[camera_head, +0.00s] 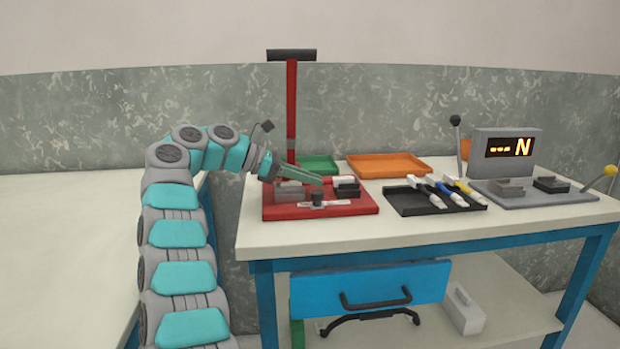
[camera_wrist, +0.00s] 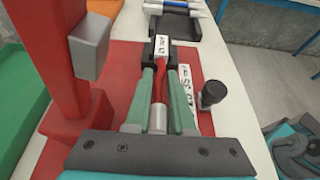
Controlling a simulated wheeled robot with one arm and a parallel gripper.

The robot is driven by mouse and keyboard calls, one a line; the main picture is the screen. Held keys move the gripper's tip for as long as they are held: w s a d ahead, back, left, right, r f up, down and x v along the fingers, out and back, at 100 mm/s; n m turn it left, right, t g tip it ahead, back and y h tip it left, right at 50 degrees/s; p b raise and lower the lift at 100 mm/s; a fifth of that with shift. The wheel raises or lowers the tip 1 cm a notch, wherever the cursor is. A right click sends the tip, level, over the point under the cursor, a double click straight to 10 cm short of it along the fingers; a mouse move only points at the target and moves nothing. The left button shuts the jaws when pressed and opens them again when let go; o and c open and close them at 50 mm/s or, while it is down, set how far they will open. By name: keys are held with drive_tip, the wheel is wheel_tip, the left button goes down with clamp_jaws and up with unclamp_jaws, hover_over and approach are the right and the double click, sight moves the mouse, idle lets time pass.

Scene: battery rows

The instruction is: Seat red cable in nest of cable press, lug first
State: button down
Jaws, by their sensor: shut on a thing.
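My gripper (camera_wrist: 162,76) points away over the press's red base. Its two green fingers are closed along both sides of the red cable (camera_wrist: 158,85). A pale silvery cylindrical end (camera_wrist: 157,119) of the cable lies toward my palm. The cable press has a red base (camera_head: 350,208), a red upright (camera_head: 291,110) and a dark crossbar on top. In the head view my gripper (camera_head: 319,181) is low over the base, and the cable is hard to make out.
A black knob (camera_head: 318,199) and a white lettered strip (camera_head: 340,203) are on the base's front. A black tray (camera_head: 430,208) with several cables lies to the right, then a tester with a screen (camera_head: 509,147). Green (camera_head: 320,163) and orange (camera_head: 385,157) trays are behind.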

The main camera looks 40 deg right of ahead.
drive_tip(key=c, duration=0.7)
unclamp_jaws()
drive_tip(key=shift+a, duration=0.1)
